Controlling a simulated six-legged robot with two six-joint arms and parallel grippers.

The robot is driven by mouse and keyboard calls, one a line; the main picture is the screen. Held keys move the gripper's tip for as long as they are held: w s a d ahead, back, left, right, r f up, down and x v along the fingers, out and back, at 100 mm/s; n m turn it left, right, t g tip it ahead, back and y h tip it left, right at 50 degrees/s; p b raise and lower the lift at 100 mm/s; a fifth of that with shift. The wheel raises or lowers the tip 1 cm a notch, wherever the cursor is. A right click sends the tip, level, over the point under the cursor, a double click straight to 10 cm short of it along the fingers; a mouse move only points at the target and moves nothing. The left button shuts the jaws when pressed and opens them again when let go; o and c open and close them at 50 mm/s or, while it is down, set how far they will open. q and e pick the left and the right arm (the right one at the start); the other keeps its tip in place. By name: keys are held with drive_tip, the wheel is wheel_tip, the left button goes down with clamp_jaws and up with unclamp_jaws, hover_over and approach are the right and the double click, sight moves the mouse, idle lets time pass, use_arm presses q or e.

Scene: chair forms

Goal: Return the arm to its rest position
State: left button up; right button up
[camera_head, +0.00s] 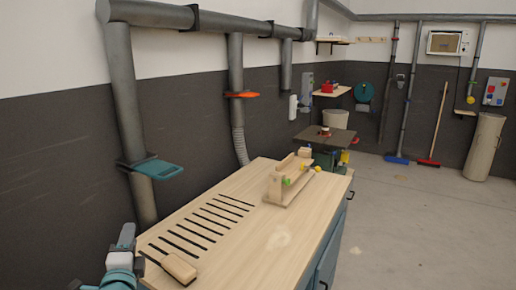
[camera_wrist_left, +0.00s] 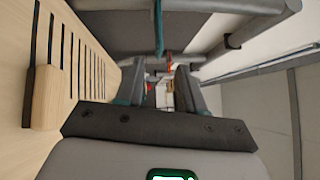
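My left gripper (camera_head: 124,242) is at the lower left of the head view, beside the left edge of the workbench (camera_head: 225,245). In the left wrist view the two fingers of my left gripper (camera_wrist_left: 160,82) stand apart with nothing between them. A wooden-handled piece (camera_head: 180,267) with a dark strip lies on the bench's near left, just right of the gripper and apart from it. The same wooden piece (camera_wrist_left: 45,98) shows at the left of the wrist view. My right gripper is in neither view.
The bench top has a row of dark slots (camera_head: 205,222) and a wooden fixture (camera_head: 290,182) at its far end. Grey pipes (camera_head: 124,95) run along the left wall, with a teal plate (camera_head: 160,170) and an orange one (camera_head: 241,95). The floor (camera_head: 410,225) at right is clear.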

use_arm(q)
drive_tip(key=s+d+f+g+h, duration=0.2)
drive_tip(key=d+f, duration=0.1)
drive_tip(key=f, duration=0.6)
drive_tip(key=s+d+f+n+g+h, duration=0.1)
drive_tip(key=s+d+f+g, duration=0.2)
drive_tip(key=f, duration=0.6)
drive_tip(key=s+d+f+g+h, duration=0.2)
drive_tip(key=d+f, duration=0.1)
drive_tip(key=f, duration=0.7)
drive_tip(key=s+d+f+n+g+h, duration=0.1)
drive_tip(key=s+d+f+n+g, duration=0.2)
drive_tip(key=s+n, duration=0.3)
drive_tip(key=s+d+f+n+g+h, duration=0.1)
drive_tip(key=s+d+f+n+g, duration=0.2)
drive_tip(key=s, duration=0.8)
drive_tip(key=s+d+f+n+g+h, duration=0.1)
drive_tip(key=s+d+f+n+g, duration=0.2)
drive_tip(key=s+f+n+g, duration=0.2)
drive_tip(key=s+f+n, duration=0.1)
drive_tip(key=s+n, duration=0.2)
drive_tip(key=n, duration=0.1)
drive_tip(key=shift+s+d+f+h, duration=0.25)
drive_tip(key=shift+d+f+h, duration=0.05)
drive_tip(key=shift+d+f, duration=0.1)
